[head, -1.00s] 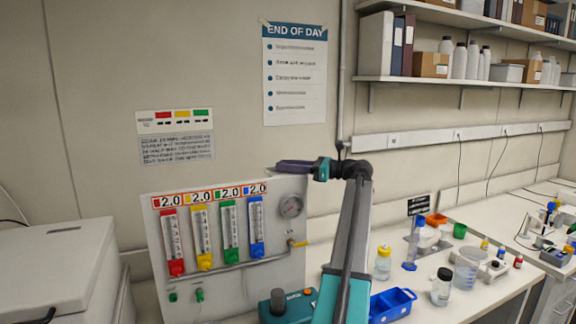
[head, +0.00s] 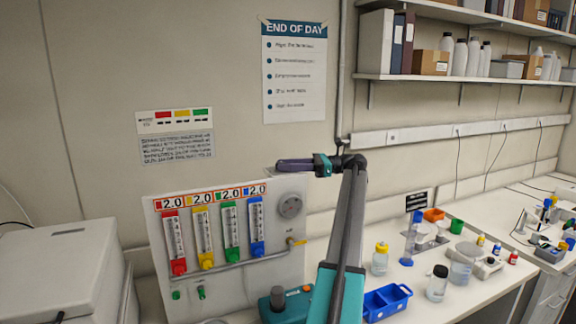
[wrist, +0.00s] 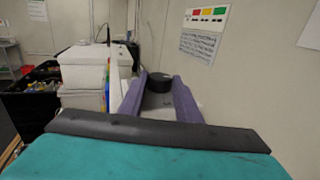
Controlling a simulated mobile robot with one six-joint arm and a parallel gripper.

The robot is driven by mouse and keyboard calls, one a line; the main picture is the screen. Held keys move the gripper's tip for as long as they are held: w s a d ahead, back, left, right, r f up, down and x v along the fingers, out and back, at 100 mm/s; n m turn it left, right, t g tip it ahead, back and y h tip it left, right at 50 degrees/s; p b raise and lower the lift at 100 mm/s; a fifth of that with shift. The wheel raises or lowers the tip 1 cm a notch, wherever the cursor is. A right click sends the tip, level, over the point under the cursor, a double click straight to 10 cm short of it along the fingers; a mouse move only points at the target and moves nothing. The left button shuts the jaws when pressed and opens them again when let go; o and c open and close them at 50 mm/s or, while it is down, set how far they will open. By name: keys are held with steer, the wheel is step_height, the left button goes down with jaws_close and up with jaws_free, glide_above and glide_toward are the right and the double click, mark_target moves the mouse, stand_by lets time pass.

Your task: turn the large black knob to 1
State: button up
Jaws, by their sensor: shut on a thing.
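The large black knob (wrist: 159,83) shows in the wrist view as a dark round cap between the two purple fingers of my gripper (wrist: 160,92). The fingers are shut on it, one on each side. No mark or number on the knob can be read, so its setting cannot be told. In the head view my gripper (head: 296,165) is at the upper right corner of the panel, above the round gauge, and the knob cannot be made out there.
A white box (head: 55,265) stands at the left. Bottles and a blue bin (head: 386,302) stand on the bench at right.

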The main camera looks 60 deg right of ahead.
steer(key=shift+a+f, duration=0.1)
steer(key=shift+f, duration=0.05)
steer(key=o, duration=1.1)
steer(key=shift+s, duration=0.1)
steer(key=shift+c, duration=0.2)
